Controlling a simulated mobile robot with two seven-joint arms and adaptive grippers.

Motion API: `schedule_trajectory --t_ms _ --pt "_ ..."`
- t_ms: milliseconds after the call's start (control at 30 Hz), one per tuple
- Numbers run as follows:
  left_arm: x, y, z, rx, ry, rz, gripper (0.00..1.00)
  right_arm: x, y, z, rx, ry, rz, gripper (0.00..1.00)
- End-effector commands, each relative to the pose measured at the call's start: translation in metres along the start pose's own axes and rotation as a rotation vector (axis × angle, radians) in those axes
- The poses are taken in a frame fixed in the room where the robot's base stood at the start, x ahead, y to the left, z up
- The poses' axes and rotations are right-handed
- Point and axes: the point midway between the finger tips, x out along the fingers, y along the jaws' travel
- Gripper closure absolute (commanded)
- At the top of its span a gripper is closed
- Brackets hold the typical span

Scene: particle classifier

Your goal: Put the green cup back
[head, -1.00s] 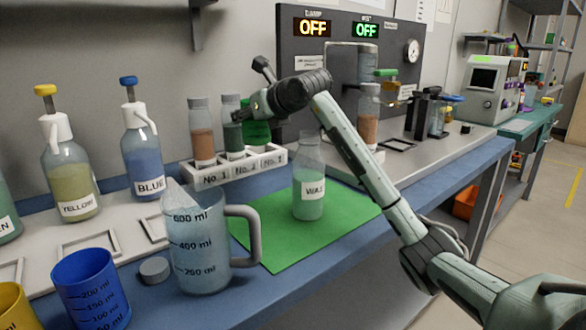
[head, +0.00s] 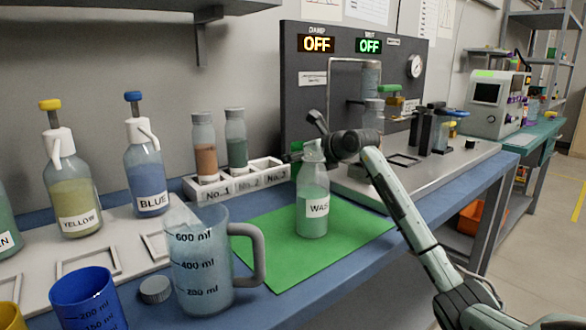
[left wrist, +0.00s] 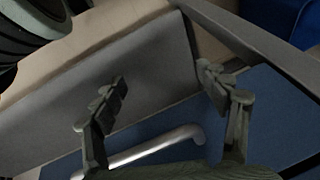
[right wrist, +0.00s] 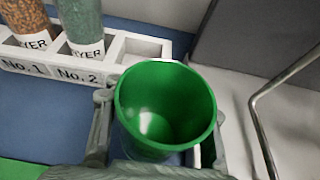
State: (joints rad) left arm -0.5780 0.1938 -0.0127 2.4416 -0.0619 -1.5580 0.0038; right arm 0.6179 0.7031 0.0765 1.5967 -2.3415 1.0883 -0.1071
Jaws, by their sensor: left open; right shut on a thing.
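The green cup (right wrist: 165,105) is in my right gripper (right wrist: 158,112), with a finger on each side of it. The right wrist view looks down into its open mouth, and the inside looks empty. In the head view the cup is mostly hidden behind the neck of the waste bottle (head: 313,212) and my right gripper. The cup is to the right of the white rack (head: 222,193), near its empty No. 3 slot. My left gripper (left wrist: 163,80) is open and empty; it is outside the head view.
The waste bottle stands on the green mat (head: 262,238). A large measuring jug (head: 203,262) and a blue cup (head: 88,298) stand in front. Two capped tubes stand in the rack. A metal-framed apparatus (head: 440,155) is behind on the right.

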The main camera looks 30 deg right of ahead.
Motion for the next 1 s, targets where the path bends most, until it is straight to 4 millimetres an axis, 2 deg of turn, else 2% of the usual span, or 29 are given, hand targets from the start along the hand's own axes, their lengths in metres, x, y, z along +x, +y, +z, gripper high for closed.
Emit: schedule_trajectory --t_ms 33,133,567,600,833,1000 --pt "0.000 0.000 0.000 0.000 0.000 0.000 0.26 0.004 0.001 -0.010 0.004 0.004 0.001 1.00" --pt "-0.001 0.000 0.000 0.000 0.000 -0.001 0.26 0.009 0.001 -0.022 0.002 0.002 0.001 1.00" --pt "-0.001 0.000 -0.001 0.001 0.009 0.000 0.26 0.011 0.000 -0.027 0.000 0.001 -0.001 1.00" --pt "-0.002 0.001 -0.003 0.001 0.016 0.000 0.26 0.011 0.000 -0.027 0.000 0.002 -0.001 0.60" --pt "-0.002 0.001 -0.003 0.002 0.018 0.002 0.26 0.011 0.000 -0.027 0.001 0.002 -0.001 0.32" --pt "-0.002 0.002 -0.003 0.002 0.017 0.002 0.26 0.011 0.000 -0.027 0.001 0.002 -0.001 0.32"
